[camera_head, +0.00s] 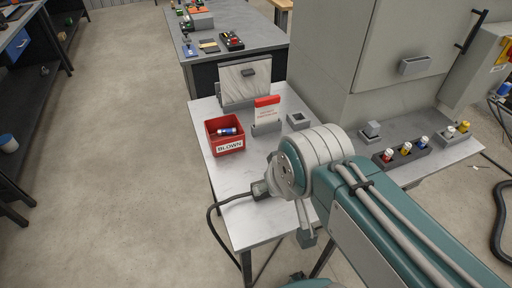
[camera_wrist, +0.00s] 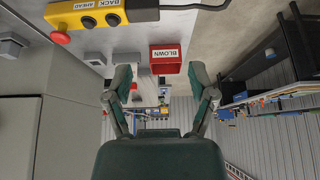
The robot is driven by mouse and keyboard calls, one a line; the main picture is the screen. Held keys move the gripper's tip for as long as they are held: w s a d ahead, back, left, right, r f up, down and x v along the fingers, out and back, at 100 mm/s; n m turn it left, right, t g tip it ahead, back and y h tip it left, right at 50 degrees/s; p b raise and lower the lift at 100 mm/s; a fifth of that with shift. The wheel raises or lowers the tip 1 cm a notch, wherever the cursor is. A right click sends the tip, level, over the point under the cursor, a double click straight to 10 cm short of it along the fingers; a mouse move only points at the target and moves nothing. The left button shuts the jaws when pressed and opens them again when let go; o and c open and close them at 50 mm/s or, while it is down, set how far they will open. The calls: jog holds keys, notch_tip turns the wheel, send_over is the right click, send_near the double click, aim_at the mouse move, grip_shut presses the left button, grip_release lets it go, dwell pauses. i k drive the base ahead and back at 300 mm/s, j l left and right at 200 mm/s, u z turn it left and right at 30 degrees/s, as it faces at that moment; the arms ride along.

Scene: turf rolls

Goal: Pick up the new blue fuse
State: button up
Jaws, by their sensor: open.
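In the head view, a dark rack (camera_head: 405,157) on the right part of the grey bench holds a fuse with a red band (camera_head: 388,156), one with a yellow band (camera_head: 406,149) and one with a blue band (camera_head: 422,142). A red bin (camera_head: 225,145) labelled BLOWN stands on the bench's left part with a blue-and-white fuse (camera_head: 228,131) in it. My gripper (camera_wrist: 160,82) is open and empty in the wrist view, facing the bench area with the red bin (camera_wrist: 165,59) beyond its fingers. The racked fuses do not show there. In the head view my arm hides my gripper.
A grey cabinet (camera_head: 385,60) stands behind the bench. A red-topped card holder (camera_head: 267,115) and a small grey block (camera_head: 298,121) are near the bin. A second rack (camera_head: 455,137) is farther right. A yellow control box (camera_wrist: 90,14) and a cable show in the wrist view.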

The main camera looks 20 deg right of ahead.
aim_at(424, 140)
jog(key=k+z, duration=0.35)
jog(key=k+l+z, duration=0.15)
jog(key=z, duration=0.25)
jog(key=i+z, duration=0.1)
jog(key=z, duration=0.35)
jog(key=i+j+z, duration=0.15)
jog(key=z, duration=0.2)
jog(key=i+j+z, duration=0.1)
jog(key=j+z, duration=0.25)
jog(key=k, duration=0.2)
jog(key=l+u, duration=0.35)
jog(key=l, duration=0.95)
